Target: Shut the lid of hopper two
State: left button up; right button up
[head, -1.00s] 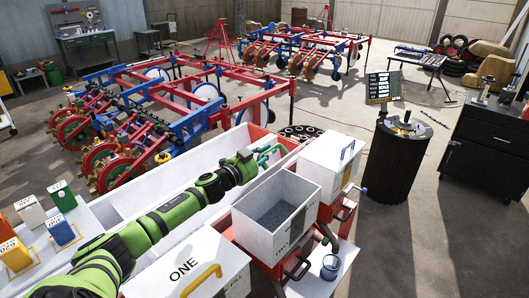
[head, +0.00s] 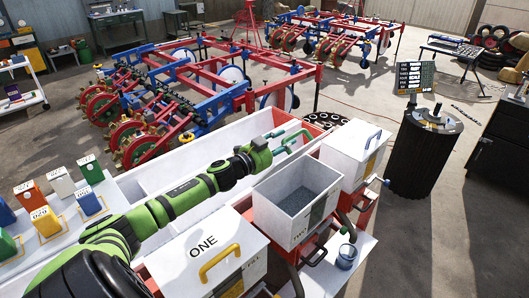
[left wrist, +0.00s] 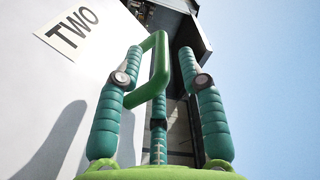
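Hopper two (head: 307,228) is the white box in the middle of the row in the head view, its top open with dark grey granules (head: 297,200) inside. In the left wrist view a white panel (left wrist: 50,95) bears the label TWO and a green handle (left wrist: 158,70). I take this for its lid, swung open; the head view hardly shows it. My left gripper (head: 287,143) is on the far side of hopper two. In the left wrist view its teal fingers (left wrist: 160,65) stand apart with the handle between them, a gap at the right finger. My right gripper is out of view.
Closed hopper one (head: 205,258), with a yellow handle, stands nearer; another closed white hopper (head: 352,155) stands beyond. A long white trough (head: 165,165) lies under my left arm. A blue cup (head: 347,257) stands on the white shelf at right. Colored seed packs are at left.

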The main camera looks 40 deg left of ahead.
pick_arm(q)
jog(key=shift+s+a, duration=0.2)
jog(key=shift+s, duration=1.95)
jog(key=shift+s+a, duration=0.2)
jog(key=shift+s, duration=1.9)
